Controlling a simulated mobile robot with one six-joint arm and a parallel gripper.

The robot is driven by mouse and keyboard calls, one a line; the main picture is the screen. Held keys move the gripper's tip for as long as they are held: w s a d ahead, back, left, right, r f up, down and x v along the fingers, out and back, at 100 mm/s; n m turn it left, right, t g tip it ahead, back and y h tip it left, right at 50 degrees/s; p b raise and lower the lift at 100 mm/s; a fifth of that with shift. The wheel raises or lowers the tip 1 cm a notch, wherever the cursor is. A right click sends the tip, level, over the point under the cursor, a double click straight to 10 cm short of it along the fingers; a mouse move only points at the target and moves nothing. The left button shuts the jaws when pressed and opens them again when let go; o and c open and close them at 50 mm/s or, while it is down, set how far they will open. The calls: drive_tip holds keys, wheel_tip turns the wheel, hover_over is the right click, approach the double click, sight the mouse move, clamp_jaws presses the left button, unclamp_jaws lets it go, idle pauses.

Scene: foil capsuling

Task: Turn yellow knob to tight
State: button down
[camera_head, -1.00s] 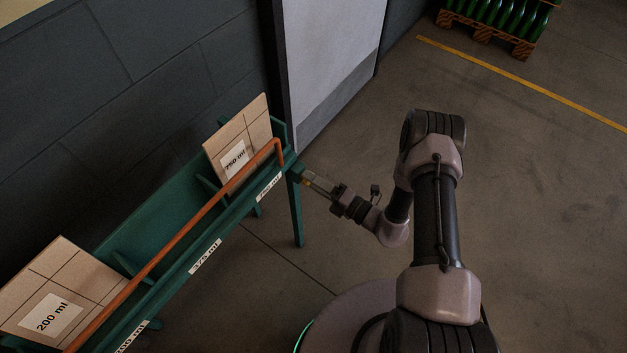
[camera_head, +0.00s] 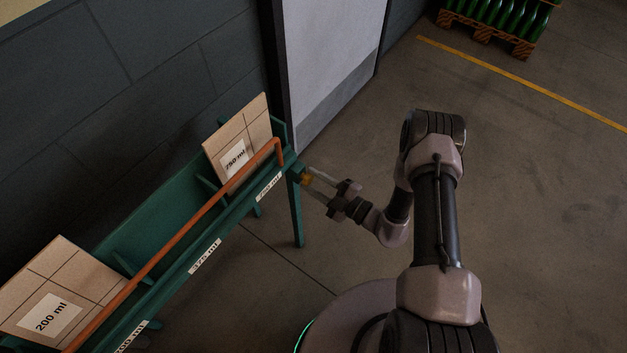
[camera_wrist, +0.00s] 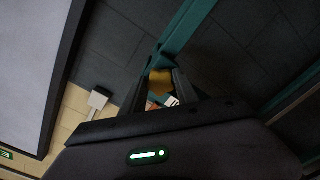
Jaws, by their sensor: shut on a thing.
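The yellow knob (camera_head: 306,178) sits at the right end of the green rack (camera_head: 176,262), just below the orange rail's end. My gripper (camera_head: 309,181) reaches it from the right, with its two fingers on either side of the knob and shut on it. In the wrist view the yellow knob (camera_wrist: 160,83) shows between the dark fingertips (camera_wrist: 160,90). The knob's marking and how tight it is cannot be read.
Cartons labelled 750 ml (camera_head: 238,140) and 200 ml (camera_head: 58,290) stand in the rack behind the orange rail (camera_head: 180,240). A pale door (camera_head: 330,60) is behind. A pallet of green bottles (camera_head: 495,25) stands far right. Open floor lies to the right.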

drive_tip(key=m, duration=0.5)
drive_tip(key=shift+m, duration=0.4)
idle(0.4)
drive_tip(key=c, duration=0.9)
unclamp_jaws()
drive_tip(key=p+v, duration=0.4)
drive_tip(key=v, duration=1.3)
drive_tip(key=shift+s+d+f+p, duration=0.1)
drive_tip(key=shift+s+d+p, duration=0.1)
drive_tip(key=shift+p, duration=0.1)
